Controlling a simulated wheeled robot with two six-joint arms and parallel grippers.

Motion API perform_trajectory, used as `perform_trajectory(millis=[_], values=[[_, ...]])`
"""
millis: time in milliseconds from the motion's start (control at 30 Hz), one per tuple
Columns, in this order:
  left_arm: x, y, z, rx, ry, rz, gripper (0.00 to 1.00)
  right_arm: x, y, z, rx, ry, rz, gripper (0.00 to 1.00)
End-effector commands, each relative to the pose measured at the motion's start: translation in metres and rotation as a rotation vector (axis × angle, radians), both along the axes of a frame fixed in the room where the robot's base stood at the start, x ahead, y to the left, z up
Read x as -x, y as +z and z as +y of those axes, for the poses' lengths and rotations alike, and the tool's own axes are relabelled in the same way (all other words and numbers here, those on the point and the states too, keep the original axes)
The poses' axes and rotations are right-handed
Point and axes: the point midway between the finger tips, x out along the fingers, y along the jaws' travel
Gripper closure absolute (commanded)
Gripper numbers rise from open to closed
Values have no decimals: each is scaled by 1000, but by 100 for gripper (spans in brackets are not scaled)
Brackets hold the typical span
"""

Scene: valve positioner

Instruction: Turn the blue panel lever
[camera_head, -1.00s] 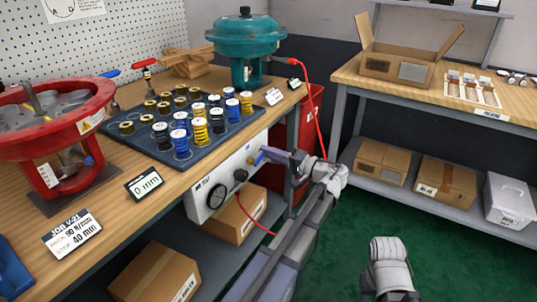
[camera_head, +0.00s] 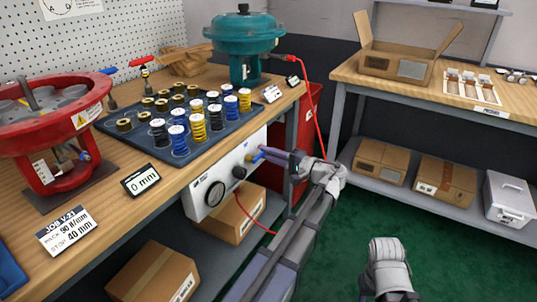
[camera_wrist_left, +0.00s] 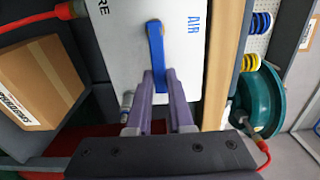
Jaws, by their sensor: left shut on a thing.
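The blue panel lever (camera_head: 256,156) sits on the front of the white control panel (camera_head: 215,186) under the left bench. In the left wrist view the blue lever (camera_wrist_left: 156,45) runs down from its pivot beside the word AIR, with its lower end between the purple fingers. My left gripper (camera_head: 268,152) reaches the lever from the right and is shut on it; it also shows in the left wrist view (camera_wrist_left: 160,85). In the head view the fingers partly hide the lever. A part of my right arm shows at the bottom, but its gripper does not.
The panel also has a gauge (camera_head: 215,194) and a black knob (camera_head: 239,172). A red hose hangs below it. A tray (camera_head: 150,148) of springs and a teal actuator (camera_head: 244,40) stand on the bench above. Cardboard boxes (camera_head: 155,275) lie below. Green floor is open at right.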

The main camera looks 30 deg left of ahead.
Motion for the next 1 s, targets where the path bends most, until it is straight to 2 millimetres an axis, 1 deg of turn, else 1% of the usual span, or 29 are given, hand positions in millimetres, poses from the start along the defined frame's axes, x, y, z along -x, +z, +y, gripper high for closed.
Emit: perform_trajectory(millis=[67,100,300,367,567,667,767,1000], values=[[0,-1,0,4,-1,2,100,0,0,0,0,0,0,50],[0,-1,0,4,-1,2,78,0,0,0,0,0,0,50],[0,-1,0,2,0,1,56,0,0,0,0,0,0,50],[0,-1,0,2,0,1,50,0,0,0,0,0,0,50],[0,0,0,1,0,0,50,0,0,0,0,0,0,50],[0,0,-4,1,-1,0,50,0,0,0,0,0,0,50],[0,0,-16,1,-3,0,50,0,0,0,0,0,0,50],[4,-1,-56,1,-4,0,50,0,0,0,0,0,0,50]])
